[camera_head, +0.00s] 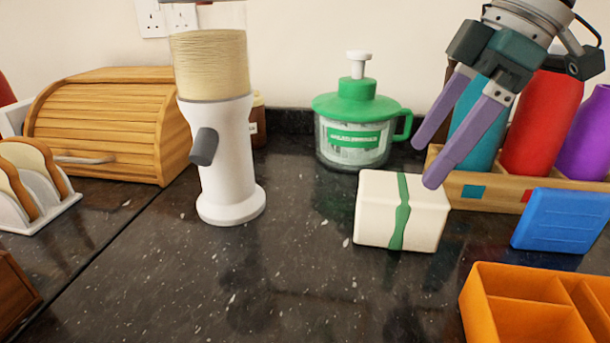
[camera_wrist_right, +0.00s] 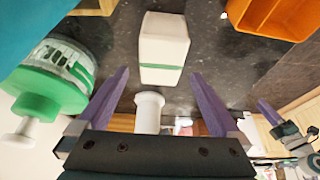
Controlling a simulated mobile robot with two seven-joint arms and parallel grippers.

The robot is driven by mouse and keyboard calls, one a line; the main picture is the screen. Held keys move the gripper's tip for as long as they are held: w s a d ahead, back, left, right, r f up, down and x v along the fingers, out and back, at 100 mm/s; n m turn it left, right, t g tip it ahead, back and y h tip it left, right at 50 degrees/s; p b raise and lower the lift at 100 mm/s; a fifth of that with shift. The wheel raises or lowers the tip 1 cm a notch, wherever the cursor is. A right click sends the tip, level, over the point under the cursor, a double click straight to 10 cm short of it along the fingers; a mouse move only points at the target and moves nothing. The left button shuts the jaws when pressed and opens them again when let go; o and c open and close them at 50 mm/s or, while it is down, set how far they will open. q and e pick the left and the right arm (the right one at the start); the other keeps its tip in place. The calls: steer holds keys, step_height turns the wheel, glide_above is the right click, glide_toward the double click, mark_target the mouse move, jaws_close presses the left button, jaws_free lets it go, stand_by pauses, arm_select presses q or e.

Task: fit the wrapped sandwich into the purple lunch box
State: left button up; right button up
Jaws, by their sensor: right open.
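The wrapped sandwich, a white block with a green band (camera_head: 375,207), lies on the dark counter at centre right. It also shows in the right wrist view (camera_wrist_right: 163,40). My right gripper (camera_head: 424,166) is open and empty, with its purple fingers above and beside the sandwich's far right top, apart from it. In the right wrist view the sandwich is beyond the fingertips (camera_wrist_right: 160,73). No purple lunch box shows; an orange box with compartments (camera_head: 482,309) stands at the lower right, partly cut off. My left gripper (camera_wrist_right: 270,112) seems to show small at the right wrist view's edge.
A blue slab (camera_head: 563,220) leans right of the sandwich. Bottles in a wooden rack (camera_head: 480,193) stand behind it. A green-lidded jar (camera_head: 357,130) and a white dispenser (camera_head: 226,160) stand behind and left. A bread bin (camera_head: 105,120) is farther left. The front middle counter is clear.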

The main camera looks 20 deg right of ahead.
mark_target(406, 186)
steer(key=x, duration=0.5)
steer(key=shift+s+a, duration=0.1)
steer(key=shift+a, duration=0.05)
steer(key=shift+f, duration=0.2)
stand_by(0.5)
steer(key=shift+c, duration=0.4)
steer(key=c, duration=1.2)
